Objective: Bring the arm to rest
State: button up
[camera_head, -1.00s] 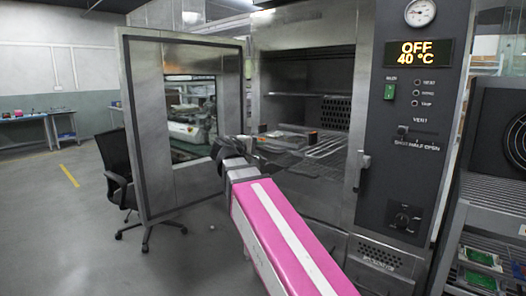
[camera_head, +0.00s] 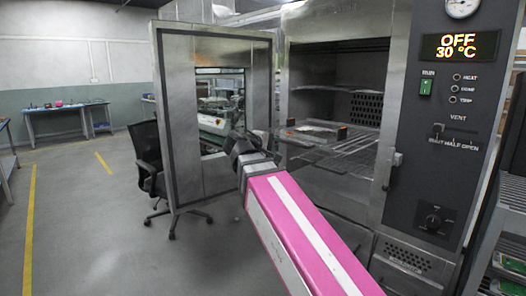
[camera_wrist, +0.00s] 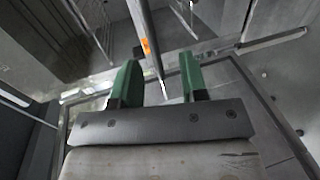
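My pink arm reaches from the lower right of the head view towards the open oven. Its dark end, my gripper (camera_head: 243,147), is in front of the gap between the oven door and the oven. In the wrist view, the two green fingers of my gripper (camera_wrist: 160,84) stand apart with nothing seen between them. The fingertips cannot be made out in the head view.
The oven door (camera_head: 168,130) stands open to the left. A wire rack (camera_head: 355,147) sticks out of the oven, with small items on it. The control panel (camera_head: 440,150) reads OFF, 30 °C. A black chair (camera_head: 147,150) stands behind the door. Open floor lies left.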

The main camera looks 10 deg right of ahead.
notch_tip(320, 180, down, 14)
jog(key=w+d+g+y, duration=0.1)
jog(key=d+g+y, duration=0.1)
jog(key=d+y, duration=0.1)
jog(key=s+d+f+m+g+y, duration=0.1)
jog(key=s+f+m+g+y, duration=0.1)
jog(key=f, duration=0.9)
jog(key=s+d+f+m+g+y, duration=0.1)
jog(key=s+f+m+g+y, duration=0.2)
jog(key=f, duration=0.8)
jog(key=s+d+f+m+g+y, duration=0.1)
jog(key=s+f+y, duration=0.3)
jog(key=f, duration=0.8)
jog(key=s+m+g, duration=0.1)
jog(key=s, duration=0.1)
jog(key=shift+s+m, duration=0.3)
